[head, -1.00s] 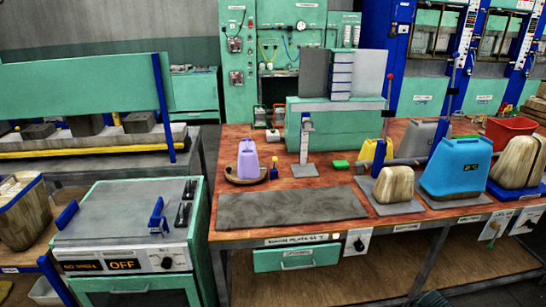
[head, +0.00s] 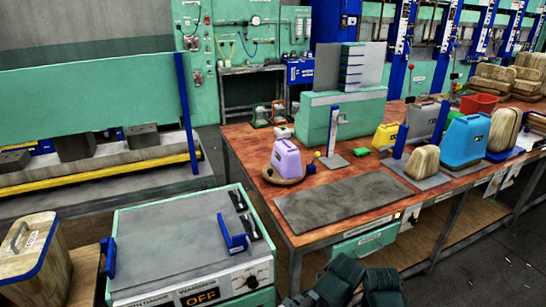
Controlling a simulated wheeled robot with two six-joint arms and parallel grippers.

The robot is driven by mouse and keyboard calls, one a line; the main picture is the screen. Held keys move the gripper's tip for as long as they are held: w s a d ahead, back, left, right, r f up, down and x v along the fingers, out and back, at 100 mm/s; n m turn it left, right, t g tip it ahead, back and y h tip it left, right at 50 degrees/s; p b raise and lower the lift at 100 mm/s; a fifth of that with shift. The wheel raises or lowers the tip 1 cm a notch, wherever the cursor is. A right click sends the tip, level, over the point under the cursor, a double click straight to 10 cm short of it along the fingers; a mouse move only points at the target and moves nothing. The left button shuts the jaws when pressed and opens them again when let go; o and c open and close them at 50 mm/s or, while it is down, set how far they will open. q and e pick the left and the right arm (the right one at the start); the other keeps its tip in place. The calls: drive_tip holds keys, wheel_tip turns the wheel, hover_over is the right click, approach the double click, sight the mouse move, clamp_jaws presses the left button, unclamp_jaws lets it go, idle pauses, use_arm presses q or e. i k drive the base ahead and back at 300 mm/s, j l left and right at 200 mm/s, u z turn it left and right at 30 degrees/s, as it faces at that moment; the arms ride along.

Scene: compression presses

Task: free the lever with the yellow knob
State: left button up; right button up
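A small lever with a yellow knob (head: 317,154) stands on the wooden bench top in the head view. Its blue base (head: 311,169) is close to the right side of a purple jug-like container (head: 286,158). The container stands upright in a shallow brown tray (head: 270,176). The lever is small here, and I cannot tell whether the container or tray touches it. Dark parts of my own arms show at the bottom edge. I see no fingertips of either gripper, and nothing of mine is near the lever.
A grey mat (head: 343,199) lies in front of the lever. A green press-like block (head: 317,112), a yellow jug (head: 385,136) and a blue jug (head: 465,142) stand further back or right.

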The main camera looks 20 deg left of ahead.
sight(317, 155)
drive_tip(key=k+j, duration=0.1)
drive_tip(key=j, duration=1.4)
drive_tip(key=i+l, duration=1.6)
drive_tip(key=u, duration=1.65)
